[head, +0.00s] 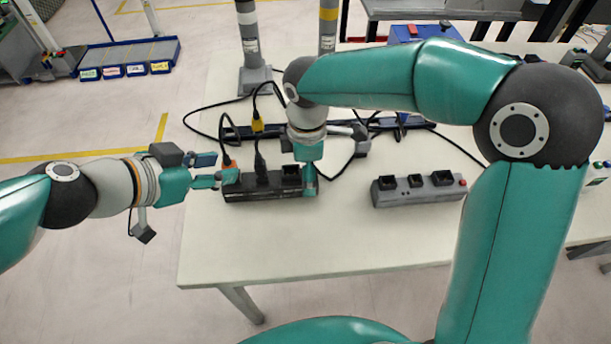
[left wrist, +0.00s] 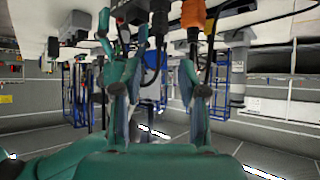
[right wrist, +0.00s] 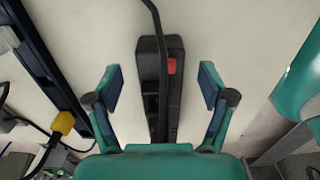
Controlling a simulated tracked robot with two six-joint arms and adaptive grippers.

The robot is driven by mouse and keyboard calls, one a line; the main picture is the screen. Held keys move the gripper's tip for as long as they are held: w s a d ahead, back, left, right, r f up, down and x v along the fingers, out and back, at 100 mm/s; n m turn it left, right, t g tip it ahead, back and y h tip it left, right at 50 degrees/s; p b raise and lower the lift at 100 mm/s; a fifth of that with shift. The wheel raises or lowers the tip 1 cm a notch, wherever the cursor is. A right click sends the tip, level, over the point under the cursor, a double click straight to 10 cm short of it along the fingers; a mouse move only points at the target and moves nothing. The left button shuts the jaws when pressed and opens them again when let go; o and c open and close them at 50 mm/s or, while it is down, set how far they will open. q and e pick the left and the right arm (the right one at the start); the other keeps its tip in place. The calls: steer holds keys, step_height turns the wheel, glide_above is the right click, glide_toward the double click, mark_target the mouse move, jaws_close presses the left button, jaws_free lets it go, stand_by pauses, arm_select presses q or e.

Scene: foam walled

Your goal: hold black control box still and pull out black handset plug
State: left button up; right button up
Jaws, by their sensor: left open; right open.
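The black control box (head: 262,194) lies on the table, with an orange plug (head: 230,166) at its left end, the black handset plug (head: 261,170) in the middle and a block (head: 292,170) at its right. My left gripper (head: 214,172) is open at the box's left end, close to the orange plug; the orange plug (left wrist: 193,14) and a black plug (left wrist: 160,16) show at the top of the left wrist view. My right gripper (right wrist: 160,88) is open above the box's right end. In the right wrist view the box, with a red part, lies between its fingers, apart from both.
A grey control box (head: 418,191) stands to the right on the table. Behind, a dark rail (head: 340,130), a yellow plug (head: 257,126) and loose black cables cross the table. Two posts stand at the back. The table's front strip is clear.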

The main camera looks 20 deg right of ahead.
steer(key=shift+f, duration=1.3)
steer(key=c, duration=1.4)
